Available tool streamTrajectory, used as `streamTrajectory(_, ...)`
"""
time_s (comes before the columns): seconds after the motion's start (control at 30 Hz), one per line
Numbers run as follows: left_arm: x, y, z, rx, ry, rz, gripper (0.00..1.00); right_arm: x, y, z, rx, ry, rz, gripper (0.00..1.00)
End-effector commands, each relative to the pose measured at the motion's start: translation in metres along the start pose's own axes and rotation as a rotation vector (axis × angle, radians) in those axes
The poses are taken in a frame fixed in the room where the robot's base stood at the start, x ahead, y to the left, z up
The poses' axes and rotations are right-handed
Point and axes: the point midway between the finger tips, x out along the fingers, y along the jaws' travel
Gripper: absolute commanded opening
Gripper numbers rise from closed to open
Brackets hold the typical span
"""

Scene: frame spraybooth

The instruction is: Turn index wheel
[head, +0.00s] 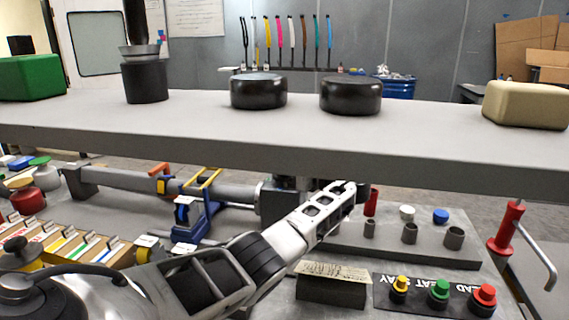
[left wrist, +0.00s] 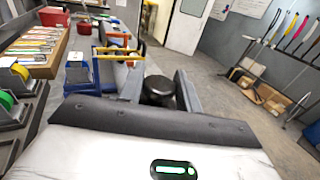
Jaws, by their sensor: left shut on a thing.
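My left gripper (head: 345,190) reaches in from the lower left to just under the front edge of the grey shelf. In the left wrist view its two fingers (left wrist: 158,88) stand either side of a black round knob (left wrist: 157,91), and it is shut on this knob, which seems to be the index wheel. In the head view the shelf and my gripper hide the knob. A long grey tube (head: 125,180) runs on the bench to a dark grey block (head: 270,203) just left of the gripper. My right gripper is not in view.
The grey shelf (head: 240,130) crosses above the bench, with black discs (head: 258,92) on it. A blue stand (head: 190,215) supports the tube. Red, green and yellow buttons (head: 438,292) and a grey peg rack (head: 440,252) lie to the right. A red-handled crank (head: 507,228) is farther right.

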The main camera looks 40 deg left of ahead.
Motion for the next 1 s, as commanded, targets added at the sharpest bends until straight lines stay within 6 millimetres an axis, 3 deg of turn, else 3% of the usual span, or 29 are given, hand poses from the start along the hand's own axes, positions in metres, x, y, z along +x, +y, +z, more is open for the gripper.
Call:
streamTrajectory(0.03,0.001,0.001,0.0,0.0,0.001,0.002,0.11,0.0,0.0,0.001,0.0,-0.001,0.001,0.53)
streamTrajectory(0.07,0.001,0.001,0.0,0.0,0.001,0.002,0.37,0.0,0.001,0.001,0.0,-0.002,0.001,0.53)
streamTrajectory(0.13,0.001,0.0,0.0,0.0,0.001,0.002,0.54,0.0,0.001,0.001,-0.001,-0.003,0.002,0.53)
streamTrajectory(0.43,0.0,0.0,-0.001,0.0,0.001,0.0,0.54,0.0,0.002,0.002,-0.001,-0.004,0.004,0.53)
streamTrajectory(0.57,-0.011,0.0,-0.001,0.0,0.002,-0.002,0.54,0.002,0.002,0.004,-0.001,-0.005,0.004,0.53)
streamTrajectory(1.0,-0.11,-0.001,-0.002,-0.001,0.003,-0.004,0.54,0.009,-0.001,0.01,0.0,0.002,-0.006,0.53)
